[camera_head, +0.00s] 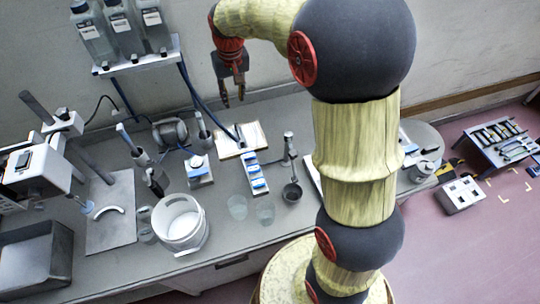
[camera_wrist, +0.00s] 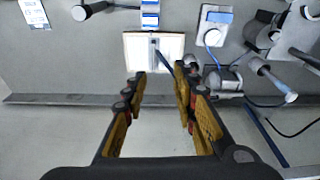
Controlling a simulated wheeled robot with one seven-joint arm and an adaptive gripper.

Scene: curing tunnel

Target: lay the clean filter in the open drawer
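My gripper (camera_head: 234,102) hangs above the back of the grey bench, near the wall. In the wrist view my gripper (camera_wrist: 161,75) has its two fingers well apart, with nothing between them. Ahead of it lies an open book or pad (camera_wrist: 138,50), which is also on the bench in the head view (camera_head: 228,150). I cannot pick out a clean filter for certain in either view. No open drawer is clearly visible; a dark handle slot (camera_head: 232,262) shows in the bench front. My arm hides part of the bench's right side.
A white bucket (camera_head: 181,222), two clear beakers (camera_head: 265,211) and a blue-and-white strip (camera_head: 255,176) stand on the bench. A bottle shelf (camera_head: 140,57) is on the wall, left of my gripper. A metal tray (camera_head: 35,258) is at lower left. Pink floor (camera_head: 470,240) lies right.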

